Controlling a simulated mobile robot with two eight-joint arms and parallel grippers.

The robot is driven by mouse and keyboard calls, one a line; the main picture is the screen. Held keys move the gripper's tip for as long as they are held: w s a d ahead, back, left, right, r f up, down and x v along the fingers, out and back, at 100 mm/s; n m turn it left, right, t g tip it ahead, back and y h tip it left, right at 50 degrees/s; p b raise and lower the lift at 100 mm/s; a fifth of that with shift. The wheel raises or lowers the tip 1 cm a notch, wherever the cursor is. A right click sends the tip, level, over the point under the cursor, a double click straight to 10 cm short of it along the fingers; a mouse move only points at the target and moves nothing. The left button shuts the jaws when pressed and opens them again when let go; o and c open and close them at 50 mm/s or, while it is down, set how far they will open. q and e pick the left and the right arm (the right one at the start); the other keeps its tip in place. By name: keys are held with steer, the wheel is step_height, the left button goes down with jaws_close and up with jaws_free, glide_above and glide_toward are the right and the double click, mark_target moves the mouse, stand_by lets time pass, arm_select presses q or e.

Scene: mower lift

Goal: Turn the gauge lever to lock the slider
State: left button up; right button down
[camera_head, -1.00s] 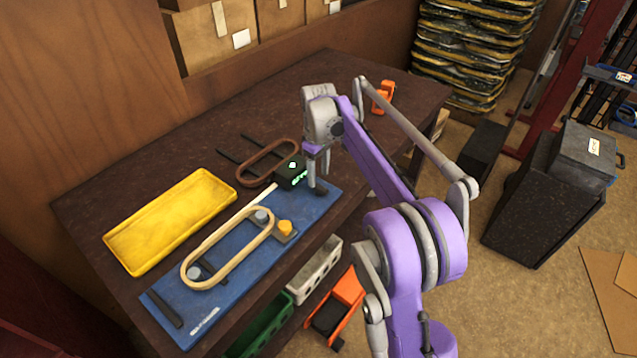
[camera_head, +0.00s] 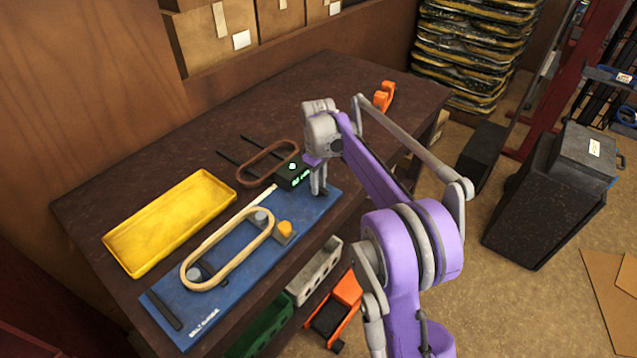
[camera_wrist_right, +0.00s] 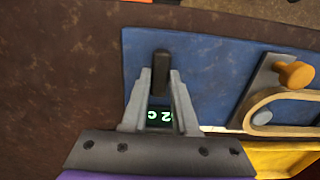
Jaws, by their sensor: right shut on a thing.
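The blue gauge board (camera_head: 222,305) lies along the table's front edge. The dark upright gauge lever (camera_wrist_right: 160,72) is near one end of it. My right gripper (camera_head: 319,190) is over the board's far right end. In the right wrist view its fingers (camera_wrist_right: 161,80) are shut on the lever. A black box with a green display (camera_head: 292,174) sits beside the fingers, and part of its display shows between them in the wrist view. A tan belt (camera_head: 215,270) loops around grey pegs on the board. A grey plate with an orange knob (camera_head: 285,229) sits beside the belt. My left gripper is not in view.
A yellow tray (camera_head: 150,262) and a brown belt loop (camera_head: 245,182) lie behind the board. An orange object (camera_head: 384,96) stands at the table's far corner. Bins and an orange item (camera_head: 340,300) are below the front edge.

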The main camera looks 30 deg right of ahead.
steer(key=shift+m, duration=0.3)
steer(key=m, duration=0.3)
steer(key=shift+m, duration=0.3)
steer(key=m, duration=0.4)
steer(key=shift+m+p, duration=0.3)
steer(key=shift+p, duration=0.05)
steer(key=m, duration=0.9)
steer(key=shift+m, duration=0.3)
steer(key=c, duration=0.7)
jaws_free()
steer(key=shift+r, duration=0.15)
